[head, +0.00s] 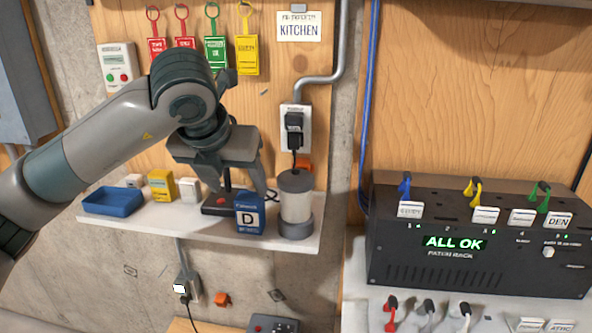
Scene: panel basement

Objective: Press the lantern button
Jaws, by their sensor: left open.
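A lantern-like cylinder (296,200) with a pale body and a dark grey base stands upright at the right end of the white shelf. I cannot make out a button on it. Left of it, a small black box (213,210) with a red button on top and a dark upright stick sits on the shelf, partly behind a blue box (250,213) marked D. My left gripper (238,186) is open, points down, and hangs over the black box and blue box, left of the cylinder. I cannot tell whether its fingers touch anything. My right gripper is not in view.
The white shelf (150,223) also holds a blue tray (112,201), a yellow box (161,186) and small white boxes. Coloured tags hang above. A wall outlet (295,128) with a black plug is behind the cylinder. A black patch rack (470,240) reading ALL OK stands right.

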